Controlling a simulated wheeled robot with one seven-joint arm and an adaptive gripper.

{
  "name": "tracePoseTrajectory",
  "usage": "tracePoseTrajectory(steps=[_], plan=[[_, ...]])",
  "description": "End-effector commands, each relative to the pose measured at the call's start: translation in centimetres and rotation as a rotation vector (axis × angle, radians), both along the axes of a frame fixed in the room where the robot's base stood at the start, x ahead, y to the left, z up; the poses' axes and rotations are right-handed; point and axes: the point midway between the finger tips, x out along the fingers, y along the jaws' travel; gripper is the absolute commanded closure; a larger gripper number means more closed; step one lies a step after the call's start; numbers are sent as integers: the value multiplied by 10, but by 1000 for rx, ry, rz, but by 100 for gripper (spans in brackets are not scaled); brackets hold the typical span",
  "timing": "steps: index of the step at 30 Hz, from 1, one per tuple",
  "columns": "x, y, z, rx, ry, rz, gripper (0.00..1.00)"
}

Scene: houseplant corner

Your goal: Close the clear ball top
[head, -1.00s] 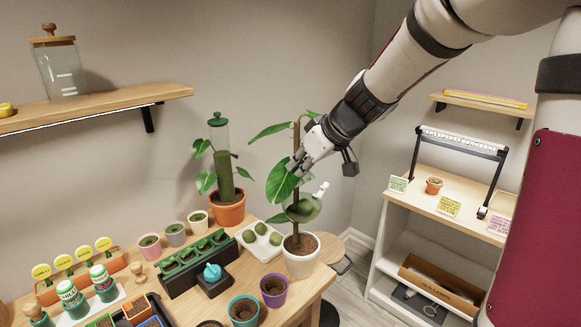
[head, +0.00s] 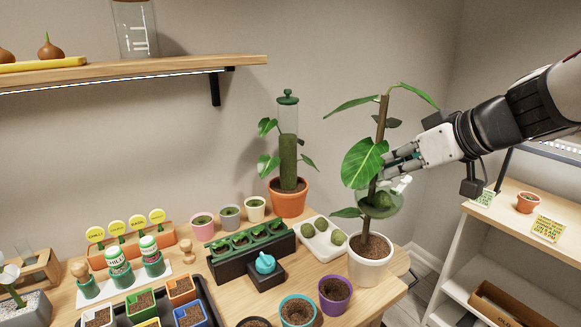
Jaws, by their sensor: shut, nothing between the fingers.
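A clear, green-tinted ball (head: 379,203) sits around the plant's stem, low above the white pot (head: 368,262), with dark green moss inside. Its lower part shows as a bowl shape. I cannot clearly make out its top or whether the halves meet. A small white piece (head: 402,184) sticks up at its right edge. My gripper (head: 388,164) is shut and empty, just above the ball and right of the stem (head: 381,125). Its fingertips are close to the big leaf (head: 363,162); I cannot tell whether they touch it.
Moss balls lie on a white tray (head: 322,252) left of the pot. A moss-pole plant in a terracotta pot (head: 289,199) stands behind. Purple (head: 335,294) and teal (head: 298,311) pots stand in front. A shelf unit (head: 505,222) is at the right.

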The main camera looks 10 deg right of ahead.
Motion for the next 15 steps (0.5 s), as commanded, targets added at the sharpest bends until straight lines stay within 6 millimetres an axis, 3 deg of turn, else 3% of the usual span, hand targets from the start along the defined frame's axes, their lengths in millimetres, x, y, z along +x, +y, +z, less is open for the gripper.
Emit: tracePoseTrajectory(steps=[15], plan=[[-5, -2, -16, 81, -225, -3, 100]])
